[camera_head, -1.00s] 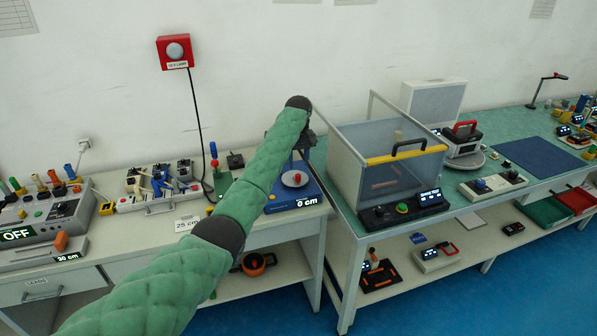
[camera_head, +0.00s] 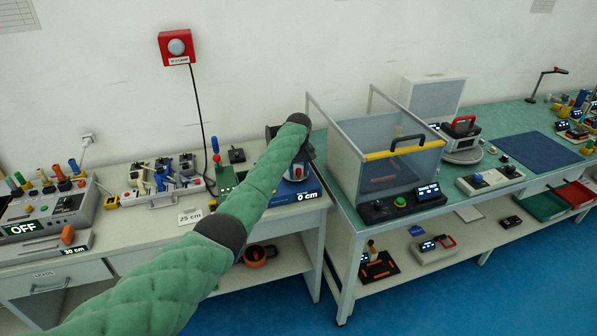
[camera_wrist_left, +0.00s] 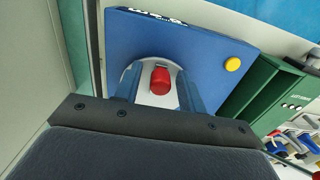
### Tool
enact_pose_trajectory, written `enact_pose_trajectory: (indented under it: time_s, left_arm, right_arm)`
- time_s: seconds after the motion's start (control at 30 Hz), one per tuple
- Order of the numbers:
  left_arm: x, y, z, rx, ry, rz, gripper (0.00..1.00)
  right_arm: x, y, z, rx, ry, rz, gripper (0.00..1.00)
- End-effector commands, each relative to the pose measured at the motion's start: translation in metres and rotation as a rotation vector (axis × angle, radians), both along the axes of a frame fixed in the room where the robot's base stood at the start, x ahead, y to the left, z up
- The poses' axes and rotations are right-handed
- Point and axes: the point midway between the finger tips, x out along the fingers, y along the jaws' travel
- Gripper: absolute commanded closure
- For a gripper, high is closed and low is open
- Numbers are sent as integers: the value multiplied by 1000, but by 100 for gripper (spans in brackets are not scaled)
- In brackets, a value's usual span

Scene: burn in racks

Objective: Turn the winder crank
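The winder is a blue box (camera_head: 312,190) with a white disc and a "0 cm" display, near the right end of the left bench. Its crank has a red knob (camera_head: 299,171), mostly covered by my left arm. In the left wrist view, the blue winder face (camera_wrist_left: 190,48), white disc (camera_wrist_left: 150,98) and red knob (camera_wrist_left: 161,80) show clearly. My left gripper (camera_wrist_left: 160,88) is open, one finger on each side of the knob with small gaps. Whether it touches the disc I cannot tell. My right gripper is out of view.
A green device (camera_head: 226,178) stands just left of the winder. A clear-walled enclosure (camera_head: 375,150) with a yellow-edged front stands to its right on another bench.

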Motion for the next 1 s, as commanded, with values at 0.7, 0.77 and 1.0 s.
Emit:
enact_pose_trajectory:
  time_s: [0.7,0.77,1.0]
  left_arm:
    - [-1,5,2,0,0,-125,100]
    - [-1,7,3,0,0,-167,100]
    - [-1,16,2,-1,0,-382,100]
  right_arm:
    - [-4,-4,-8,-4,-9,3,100]
    - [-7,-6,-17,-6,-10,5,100]
    - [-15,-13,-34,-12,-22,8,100]
